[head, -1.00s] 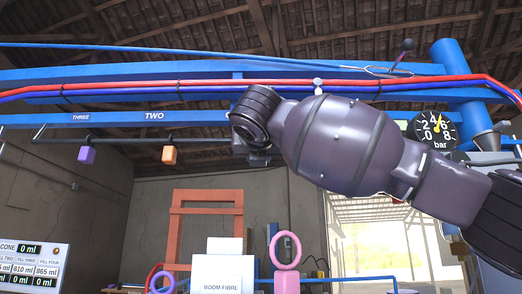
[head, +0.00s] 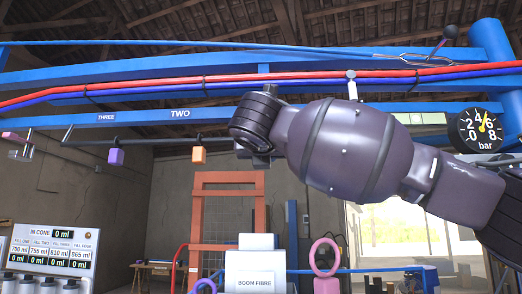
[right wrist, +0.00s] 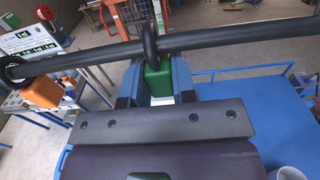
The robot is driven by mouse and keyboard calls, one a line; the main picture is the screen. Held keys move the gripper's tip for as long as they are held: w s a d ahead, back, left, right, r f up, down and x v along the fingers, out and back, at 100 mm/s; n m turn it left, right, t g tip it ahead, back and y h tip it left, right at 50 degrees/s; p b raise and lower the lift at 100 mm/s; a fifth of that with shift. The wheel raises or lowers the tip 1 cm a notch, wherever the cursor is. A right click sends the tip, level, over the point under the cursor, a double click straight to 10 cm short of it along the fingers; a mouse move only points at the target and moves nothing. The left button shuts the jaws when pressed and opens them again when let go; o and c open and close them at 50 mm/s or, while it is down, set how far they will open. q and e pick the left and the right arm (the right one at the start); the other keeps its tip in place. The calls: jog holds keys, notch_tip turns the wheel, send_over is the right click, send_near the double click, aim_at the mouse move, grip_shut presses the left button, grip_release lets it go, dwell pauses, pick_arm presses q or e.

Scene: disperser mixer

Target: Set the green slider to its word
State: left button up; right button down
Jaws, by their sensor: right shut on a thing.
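The green slider (right wrist: 158,78) hangs by a dark ring on a black bar (right wrist: 225,38) in the right wrist view. My right gripper (right wrist: 158,90) is shut on it, one jaw on each side. In the head view my right gripper (head: 258,150) is at the bar, right of the orange slider (head: 199,155), and the green slider is hidden behind it. The purple slider (head: 116,156) hangs further left. On the blue beam above are the words THREE (head: 107,118) and TWO (head: 180,114); my right arm covers the beam further right. My left gripper is not in view.
A pressure gauge (head: 480,130) is at the right. A fill display (head: 62,246) stands at lower left, and a box marked BOOM FIBRE (head: 252,280) is below. The orange slider also shows in the right wrist view (right wrist: 40,92). The bar between it and my gripper is clear.

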jog(key=shift+a+r, duration=0.1)
jog(key=shift+a, duration=0.05)
jog(key=c, duration=0.9)
grip_release()
jog(key=shift+s, duration=0.15)
jog(key=s+b, duration=0.2)
jog(key=s, duration=0.8)
jog(key=shift+s+b, duration=0.3)
